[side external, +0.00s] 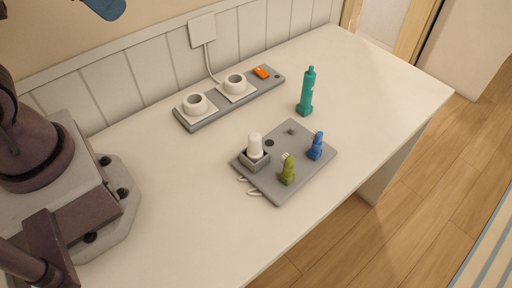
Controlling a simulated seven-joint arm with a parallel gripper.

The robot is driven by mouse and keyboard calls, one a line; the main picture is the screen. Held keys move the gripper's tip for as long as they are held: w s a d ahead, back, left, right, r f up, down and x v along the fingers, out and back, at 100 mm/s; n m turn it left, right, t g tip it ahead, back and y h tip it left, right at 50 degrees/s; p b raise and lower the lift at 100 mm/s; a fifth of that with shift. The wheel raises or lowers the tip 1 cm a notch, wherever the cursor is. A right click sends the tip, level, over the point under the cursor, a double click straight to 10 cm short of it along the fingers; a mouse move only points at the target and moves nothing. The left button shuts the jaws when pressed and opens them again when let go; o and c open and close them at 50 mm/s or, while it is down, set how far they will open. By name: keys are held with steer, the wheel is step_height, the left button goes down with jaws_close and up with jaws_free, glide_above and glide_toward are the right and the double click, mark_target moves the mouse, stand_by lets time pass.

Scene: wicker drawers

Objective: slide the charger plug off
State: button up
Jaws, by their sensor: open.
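No piece is plainly marked as the charger plug. A white rounded cylinder (255,144) stands upright in a square grey holder (256,161) on the left part of a flat grey board (276,192). Two white square plates with round raised rings, the left one (195,104) and the right one (235,84), sit on a grey strip (215,107) near the wall. I cannot tell whether either ring piece is a plug or a socket. My gripper is not in view.
An olive piece (287,171) and a blue piece (316,147) stand on the board. A teal piece (307,92) stands behind it. An orange switch (261,72) is on the strip. A white cable (209,64) runs to a wall plate (202,31). The front left tabletop (185,220) is clear.

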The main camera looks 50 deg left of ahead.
steer(key=o, duration=0.3)
steer(key=w+a+r+n+t, duration=0.1)
steer(key=w+r+n, duration=0.25)
steer(key=w, duration=0.95)
steer(key=n+g, duration=0.7)
steer(key=n, duration=0.5)
glide_toward(255, 136)
step_height(255, 136, down, 12)
steer(key=shift+s, duration=0.1)
steer(key=shift+c, duration=0.2)
